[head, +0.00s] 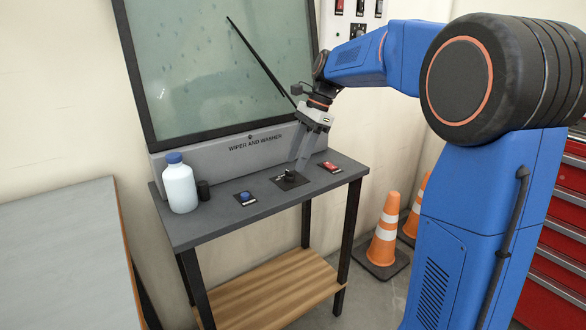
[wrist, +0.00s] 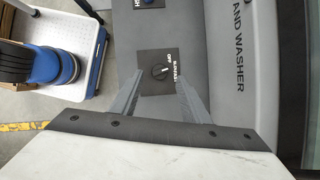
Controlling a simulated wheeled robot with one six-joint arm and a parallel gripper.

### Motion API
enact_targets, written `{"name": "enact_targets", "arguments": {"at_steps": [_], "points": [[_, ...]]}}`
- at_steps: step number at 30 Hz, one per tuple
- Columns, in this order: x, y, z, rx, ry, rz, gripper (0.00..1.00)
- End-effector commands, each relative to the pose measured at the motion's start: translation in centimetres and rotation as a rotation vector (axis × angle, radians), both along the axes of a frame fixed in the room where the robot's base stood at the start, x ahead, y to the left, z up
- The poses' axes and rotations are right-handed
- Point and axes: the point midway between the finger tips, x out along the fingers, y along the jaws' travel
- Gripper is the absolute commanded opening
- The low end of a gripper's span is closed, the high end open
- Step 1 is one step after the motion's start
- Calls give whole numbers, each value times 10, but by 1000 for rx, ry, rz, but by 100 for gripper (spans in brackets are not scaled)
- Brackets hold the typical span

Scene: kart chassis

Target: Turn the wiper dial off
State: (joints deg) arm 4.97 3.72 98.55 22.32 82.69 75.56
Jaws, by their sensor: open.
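The wiper dial (head: 289,176) is a small black knob on a dark square plate on the grey bench top. In the wrist view the dial (wrist: 159,72) shows a pale pointer mark, with small white lettering beside it, including what looks like OFF. I cannot tell for certain which setting the pointer is at. My gripper (head: 302,165) points down at the dial from above. In the wrist view its two grey fingers (wrist: 158,84) are apart, one on each side of the plate, with nothing held. I cannot tell the height gap exactly.
A red switch (head: 330,167) sits right of the dial and a blue button (head: 246,197) left of it. A white bottle (head: 180,185) and a black cap (head: 203,190) stand at the bench's left. Behind are the grey WIPER AND WASHER housing (head: 220,150), windscreen (head: 215,70) and wiper (head: 258,58).

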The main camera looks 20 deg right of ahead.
Motion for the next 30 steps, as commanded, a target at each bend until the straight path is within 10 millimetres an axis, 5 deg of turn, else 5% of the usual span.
{"name": "enact_targets", "arguments": {"at_steps": [9,20,25,30], "points": [[-2,13,-32,0,0,0,42],[-2,15,-36,0,0,0,42],[-2,15,-36,-1,0,0,4],[-2,15,-36,-1,0,2,2]]}}
